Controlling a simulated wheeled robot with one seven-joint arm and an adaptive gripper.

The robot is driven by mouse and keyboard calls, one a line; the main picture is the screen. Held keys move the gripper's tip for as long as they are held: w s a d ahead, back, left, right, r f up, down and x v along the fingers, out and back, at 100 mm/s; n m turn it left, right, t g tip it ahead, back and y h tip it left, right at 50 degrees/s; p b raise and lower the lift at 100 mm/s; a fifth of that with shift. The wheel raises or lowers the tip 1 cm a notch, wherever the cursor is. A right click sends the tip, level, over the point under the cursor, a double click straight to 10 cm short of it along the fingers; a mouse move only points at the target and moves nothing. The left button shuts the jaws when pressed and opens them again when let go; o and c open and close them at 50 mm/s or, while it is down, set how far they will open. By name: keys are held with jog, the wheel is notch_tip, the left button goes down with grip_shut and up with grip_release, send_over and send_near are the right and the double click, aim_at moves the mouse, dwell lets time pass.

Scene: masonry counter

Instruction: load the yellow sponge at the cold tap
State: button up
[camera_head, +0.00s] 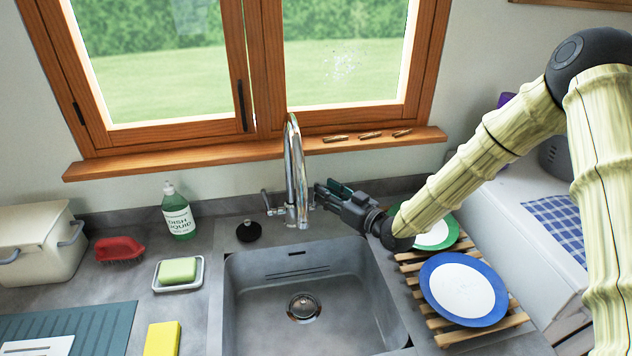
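The yellow sponge (162,338) lies on the counter at the lower left, left of the sink and cut by the bottom edge of the picture. The chrome tap (296,180) stands behind the sink, with a lever (267,200) showing on its left. My gripper (324,195) is just right of the tap's base, pointing left, far from the sponge. Its fingers are small and dark, and a teal bit shows among them. I cannot tell whether it is open or shut, or touching the tap. Any lever on the tap's right is hidden or unclear.
The sink (275,275) looks empty. A dish liquid bottle (178,212), red brush (119,250), soap dish (160,287) with a green block (178,270), and black stopper (249,231) stand left. A wooden rack (437,322) with a blue-rimmed plate (463,289) and green-rimmed plate (437,235) is right.

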jog(key=p+x, duration=0.1)
jog(key=x, duration=0.3)
jog(key=shift+w+a, duration=0.2)
jog(key=shift+w, duration=0.05)
jog(key=shift+w+a+f, duration=0.1)
jog(key=shift+w+f, duration=0.2)
jog(key=shift+w, duration=0.05)
jog(key=shift+s+r, duration=0.15)
grip_shut()
